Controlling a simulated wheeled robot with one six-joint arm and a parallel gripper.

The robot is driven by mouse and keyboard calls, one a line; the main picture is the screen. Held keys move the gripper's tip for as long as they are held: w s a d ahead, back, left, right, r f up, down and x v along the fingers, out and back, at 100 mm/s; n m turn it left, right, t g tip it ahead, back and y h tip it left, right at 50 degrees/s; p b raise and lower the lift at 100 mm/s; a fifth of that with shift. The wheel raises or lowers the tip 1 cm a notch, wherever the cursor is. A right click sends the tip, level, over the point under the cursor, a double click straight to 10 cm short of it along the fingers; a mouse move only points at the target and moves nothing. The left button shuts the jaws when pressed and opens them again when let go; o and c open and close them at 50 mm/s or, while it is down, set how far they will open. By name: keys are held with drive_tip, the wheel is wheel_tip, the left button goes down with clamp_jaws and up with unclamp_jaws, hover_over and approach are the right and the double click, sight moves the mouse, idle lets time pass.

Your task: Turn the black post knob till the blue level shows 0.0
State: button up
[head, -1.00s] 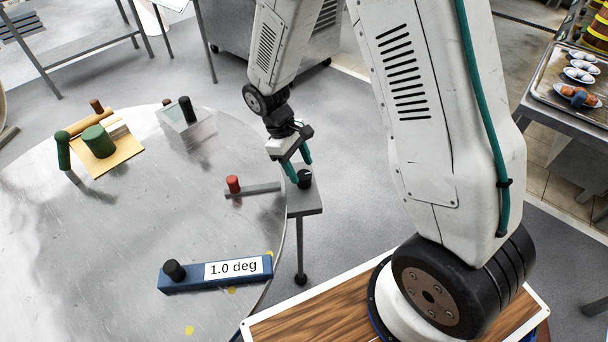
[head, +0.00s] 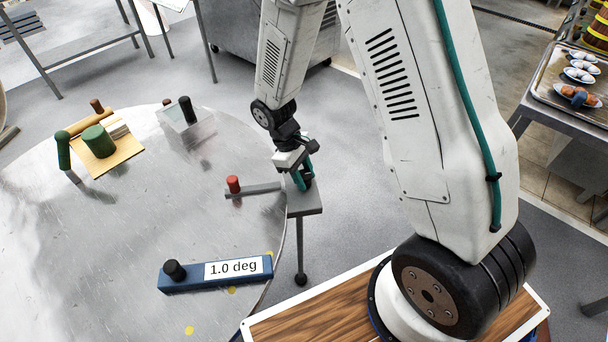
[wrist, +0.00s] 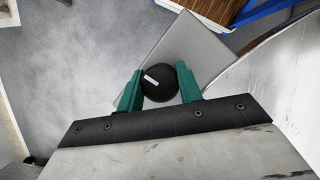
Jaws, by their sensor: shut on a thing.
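The black post knob (wrist: 158,88) sits on the grey square top (wrist: 177,45) of the post, with a small white mark on it. My gripper (wrist: 158,90) is shut on it, one green finger on each side, in the wrist view. In the head view my gripper (head: 303,178) is at the post top (head: 305,204) and mostly hides the knob. The blue level (head: 190,284) lies on the round metal table (head: 110,240) and reads 1.0 deg on its white display (head: 232,269). A black peg stands on its left end.
A red-topped peg (head: 233,184) stands by a grey bar (head: 260,189) left of the post. Farther back are a tan board (head: 112,165) with a green cylinder (head: 97,141), and a clear block (head: 187,122) with a black peg. The floor right of the post is clear.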

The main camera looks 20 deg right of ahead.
drive_tip(key=shift+m, duration=0.3)
drive_tip(key=m+y, duration=0.1)
drive_tip(key=m, duration=0.1)
drive_tip(key=m+y, duration=0.1)
drive_tip(key=m, duration=0.2)
drive_tip(key=shift+g, duration=0.4)
drive_tip(key=m+y, duration=0.2)
drive_tip(key=m, duration=0.4)
drive_tip(key=o, duration=1)
drive_tip(key=v, duration=0.7)
drive_tip(key=shift+w+d+r, duration=0.1)
drive_tip(key=shift+d+r, duration=0.1)
drive_tip(key=shift+r, duration=0.2)
